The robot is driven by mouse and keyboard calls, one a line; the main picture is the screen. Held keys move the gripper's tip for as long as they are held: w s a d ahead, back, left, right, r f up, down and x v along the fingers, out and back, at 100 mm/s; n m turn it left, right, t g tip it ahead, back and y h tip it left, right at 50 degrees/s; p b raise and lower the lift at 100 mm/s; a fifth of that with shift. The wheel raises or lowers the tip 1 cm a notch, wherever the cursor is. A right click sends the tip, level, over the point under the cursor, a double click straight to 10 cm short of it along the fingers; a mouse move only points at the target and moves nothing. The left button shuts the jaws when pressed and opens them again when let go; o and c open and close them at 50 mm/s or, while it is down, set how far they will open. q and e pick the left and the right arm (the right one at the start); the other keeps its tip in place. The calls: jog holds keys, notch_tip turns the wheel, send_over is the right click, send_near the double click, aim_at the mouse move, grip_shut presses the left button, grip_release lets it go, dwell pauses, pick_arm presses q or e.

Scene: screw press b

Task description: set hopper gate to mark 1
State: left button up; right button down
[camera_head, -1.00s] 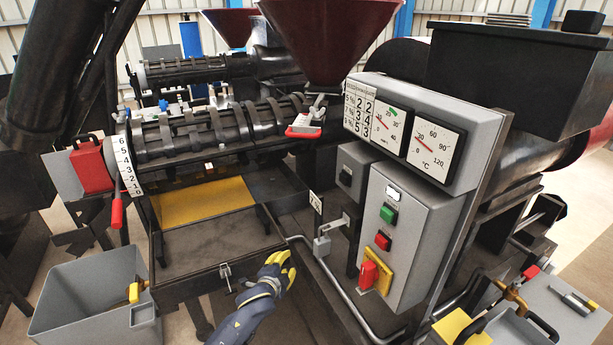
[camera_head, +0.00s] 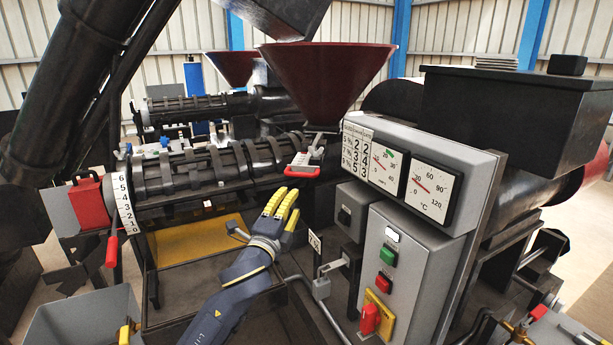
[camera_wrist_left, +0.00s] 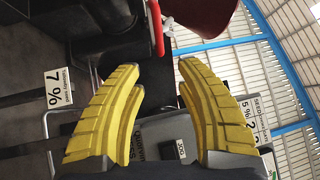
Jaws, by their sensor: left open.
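The dark red hopper (camera_head: 325,78) stands above the press barrel. Its gate handle, a red grip (camera_head: 302,169) on a metal piece, sits just under the hopper's neck. In the left wrist view the red grip (camera_wrist_left: 157,28) shows as a thin bar beyond the fingertips, with the hopper (camera_wrist_left: 205,14) beside it. My left gripper (camera_head: 284,203) has yellow fingers, open and empty, below and in front of the red grip and apart from it. Fingers spread (camera_wrist_left: 157,75) in the wrist view. The gate's mark is too small to read. My right gripper is in no view.
A grey control box (camera_head: 405,265) with buttons and a gauge panel (camera_head: 420,175) stand close on the right. A small plate reading 7 % (camera_wrist_left: 60,88) is near the gripper. The black barrel (camera_head: 205,170) runs left, with a red-handled numbered scale (camera_head: 124,203) at its end.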

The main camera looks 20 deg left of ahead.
aim_at(306, 176)
pick_arm(q)
jog(key=w, duration=0.4)
jog(key=w+r, duration=0.1)
jog(key=w, duration=0.4)
jog(key=w+r, duration=0.1)
jog(key=w, duration=0.3)
jog(key=shift+w+d+r, duration=0.15)
jog(key=shift+w+d, duration=0.1)
jog(key=shift+d, duration=0.15)
grip_shut()
